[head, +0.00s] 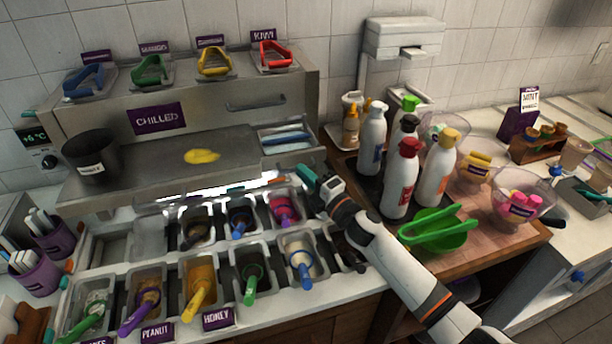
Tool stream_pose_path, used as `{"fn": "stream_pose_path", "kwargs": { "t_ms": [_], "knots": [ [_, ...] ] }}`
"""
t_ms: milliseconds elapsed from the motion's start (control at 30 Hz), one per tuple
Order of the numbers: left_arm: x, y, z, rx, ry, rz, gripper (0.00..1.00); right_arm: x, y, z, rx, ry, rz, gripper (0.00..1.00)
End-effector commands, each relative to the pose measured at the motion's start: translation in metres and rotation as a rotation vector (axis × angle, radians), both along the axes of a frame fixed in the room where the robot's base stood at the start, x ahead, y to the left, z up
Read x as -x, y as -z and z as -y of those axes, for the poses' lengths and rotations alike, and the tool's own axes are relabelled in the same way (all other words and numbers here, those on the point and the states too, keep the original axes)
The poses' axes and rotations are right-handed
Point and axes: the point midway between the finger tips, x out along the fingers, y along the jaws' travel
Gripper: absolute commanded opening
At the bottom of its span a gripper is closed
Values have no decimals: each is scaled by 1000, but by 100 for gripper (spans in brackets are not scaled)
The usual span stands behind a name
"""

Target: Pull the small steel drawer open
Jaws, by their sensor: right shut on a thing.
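The steel CHILLED housing (200,124) stands at the back left. A bar handle (256,103) sits on its front, right of the purple label; this looks like the small drawer, and no gap shows around it. My right gripper (318,186) is lower and nearer, by the right end of the steel shelf, apart from that handle. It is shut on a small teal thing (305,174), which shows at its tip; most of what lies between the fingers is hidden. My left gripper is not in view.
Topping tubs with coloured scoops (202,279) fill the counter below the shelf. A yellow spill (202,156), a dark pot (91,155) and a blue-handled tray (285,138) are on the shelf. Sauce bottles (403,178) and a green bowl (436,232) stand right of my arm.

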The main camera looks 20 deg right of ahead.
Motion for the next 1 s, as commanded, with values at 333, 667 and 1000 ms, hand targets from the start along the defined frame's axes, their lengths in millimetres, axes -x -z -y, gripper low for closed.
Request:
{"fn": "stream_pose_path", "kwargs": {
  "t_ms": [333, 667, 1000],
  "knots": [
    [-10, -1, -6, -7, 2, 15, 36, 0, -1, 1, -1, 3, 1, 0],
    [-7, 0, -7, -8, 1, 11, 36, 0, -1, 1, -1, 2, 1, 32],
    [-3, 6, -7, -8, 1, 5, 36, 16, 5, 8, 1, 2, 0, 32]
  ]
}}
